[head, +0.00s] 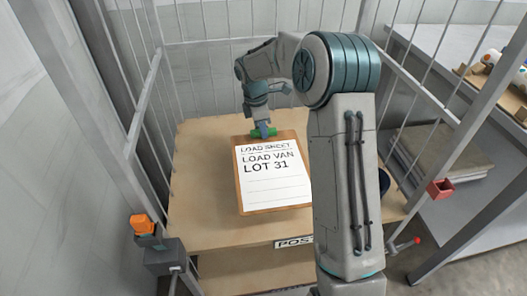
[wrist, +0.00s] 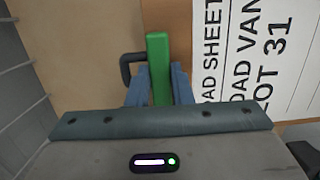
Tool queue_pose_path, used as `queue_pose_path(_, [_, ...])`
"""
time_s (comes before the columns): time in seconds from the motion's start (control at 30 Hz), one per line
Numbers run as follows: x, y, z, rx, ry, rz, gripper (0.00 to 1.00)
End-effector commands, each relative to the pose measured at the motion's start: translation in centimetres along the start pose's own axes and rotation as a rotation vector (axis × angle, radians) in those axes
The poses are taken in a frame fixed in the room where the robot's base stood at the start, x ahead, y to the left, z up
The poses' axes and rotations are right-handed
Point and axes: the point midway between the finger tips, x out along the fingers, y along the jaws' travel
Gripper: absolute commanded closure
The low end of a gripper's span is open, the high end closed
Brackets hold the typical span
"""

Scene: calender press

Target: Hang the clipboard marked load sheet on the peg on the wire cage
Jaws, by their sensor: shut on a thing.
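The clipboard (head: 272,200) is a brown board with a white sheet reading "LOAD SHEET, LOAD VAN, LOT 31". It shows face up over the wooden shelf in the cage; whether it touches the shelf I cannot tell. My gripper (head: 263,131) is at its far edge, shut on the green clip. In the wrist view, my gripper's blue fingers (wrist: 155,88) flank the green clip (wrist: 158,58), with a dark loop (wrist: 129,72) beside it and the sheet at right.
Wire cage panels (head: 220,30) stand around the wooden shelf (head: 205,190), which has a "POST" label (head: 293,242) on its front edge. An orange fitting (head: 142,225) is on the left post and a red block (head: 440,188) on the right. My arm hides the shelf's right part.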

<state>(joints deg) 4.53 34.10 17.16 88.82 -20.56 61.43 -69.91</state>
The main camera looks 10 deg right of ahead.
Motion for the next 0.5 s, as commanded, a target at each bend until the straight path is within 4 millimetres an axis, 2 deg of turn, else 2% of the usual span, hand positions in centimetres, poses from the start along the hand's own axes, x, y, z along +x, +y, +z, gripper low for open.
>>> queue_pose_path(0.03, [0.8,-0.1,-1.5,-0.007,0.001,-0.001,1.0])
queue_pose_path(0.1, [1.6,-0.1,-3.3,-0.007,0.0,0.0,1.0])
queue_pose_path(0.3, [3.5,-0.3,-8.0,-0.005,0.0,-0.001,1.0])
queue_pose_path(0.4, [4.5,-0.4,-9.4,-0.001,-0.001,-0.002,1.0])
queue_pose_path(0.5, [6.0,-0.4,-9.4,0.002,-0.001,-0.003,1.0])
